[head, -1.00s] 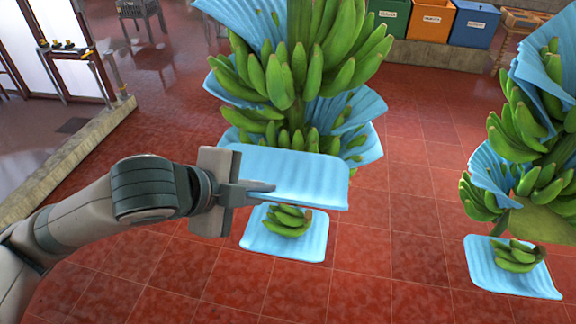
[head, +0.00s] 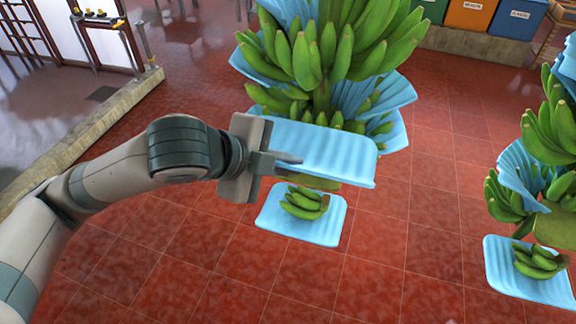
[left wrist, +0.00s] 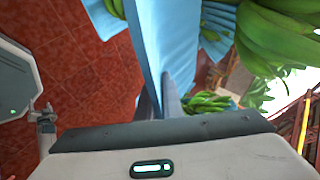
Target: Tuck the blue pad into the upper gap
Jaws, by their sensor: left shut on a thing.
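A blue ribbed pad (head: 325,150) is held roughly level by my left gripper (head: 285,158), which is shut on its left edge in the head view. In the left wrist view the pad (left wrist: 165,40) rises upward from the fingers (left wrist: 172,95). The pad is in front of the lower part of a hanging banana stem (head: 320,70). Blue pads show between the stem's bunches, one at the left (head: 262,65) and one at the right (head: 390,105). The gap itself is hidden behind bananas and pad. My right gripper is not in view.
A small bunch on a blue pad (head: 275,222) is below the held pad. A second stem (head: 550,130) hangs at the right, with another padded bunch (head: 500,268) beneath it. Coloured bins (head: 470,15) stand at the back. Red floor tiles lie open between the stems.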

